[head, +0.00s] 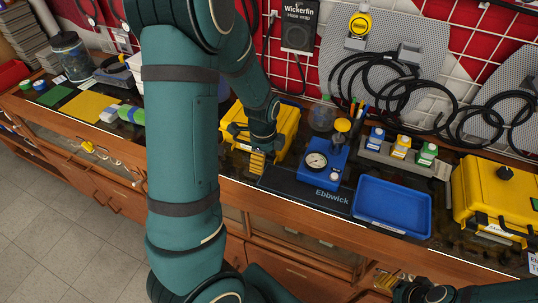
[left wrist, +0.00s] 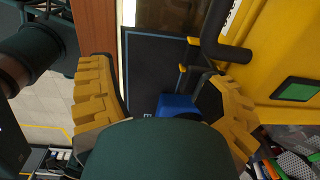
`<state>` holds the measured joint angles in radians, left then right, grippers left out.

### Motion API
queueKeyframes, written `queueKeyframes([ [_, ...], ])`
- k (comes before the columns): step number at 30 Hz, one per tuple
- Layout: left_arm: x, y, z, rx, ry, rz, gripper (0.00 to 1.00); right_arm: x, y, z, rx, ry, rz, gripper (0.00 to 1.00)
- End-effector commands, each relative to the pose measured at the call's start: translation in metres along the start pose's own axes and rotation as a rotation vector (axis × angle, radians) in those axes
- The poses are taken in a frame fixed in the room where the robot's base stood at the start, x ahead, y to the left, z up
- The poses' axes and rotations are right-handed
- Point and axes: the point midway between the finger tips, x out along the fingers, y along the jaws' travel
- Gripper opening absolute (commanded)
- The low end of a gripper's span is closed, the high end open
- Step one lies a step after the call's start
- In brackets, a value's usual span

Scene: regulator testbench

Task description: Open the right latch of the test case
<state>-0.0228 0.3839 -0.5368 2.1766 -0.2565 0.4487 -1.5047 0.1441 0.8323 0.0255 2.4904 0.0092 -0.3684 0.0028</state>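A yellow hard case (head: 283,125) stands on the bench, partly hidden behind my left arm. My left gripper (head: 262,160) is at the front right of this case, pointing down. In the left wrist view its two yellow fingers (left wrist: 160,80) are wide apart with nothing clearly held between them. The case's yellow wall (left wrist: 275,60) fills the upper right there, with a black handle (left wrist: 235,52). Small yellow-edged black parts (left wrist: 192,68) on its front lie close to the right finger; contact cannot be told. My right gripper (head: 384,280) is low at the right, partly cut off.
A dark Ebbwick mat (head: 300,191) bearing a blue gauge device (head: 325,160) lies just right of my left gripper. A blue tray (head: 393,206) and another yellow case (head: 490,190) stand farther right. Cables hang on the back wall.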

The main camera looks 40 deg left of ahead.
Motion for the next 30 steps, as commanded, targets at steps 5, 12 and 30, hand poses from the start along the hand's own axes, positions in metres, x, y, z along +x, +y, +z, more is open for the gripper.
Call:
queueKeyframes([
  [5, 0.0183, 0.0198, 0.0005, -0.002, -0.006, 0.055, 0.37, 0.0050, 0.0019, 0.0007, 0.000, 0.000, 0.000, 0.47],
  [12, 0.0211, 0.0235, 0.0005, -0.002, -0.006, 0.055, 0.41, 0.0068, 0.0026, 0.0009, 0.000, 0.000, 0.000, 0.47],
  [30, 0.0224, 0.0261, 0.0004, -0.001, -0.006, 0.055, 0.49, 0.0078, 0.0030, 0.0011, 0.000, 0.000, 0.000, 0.47],
])
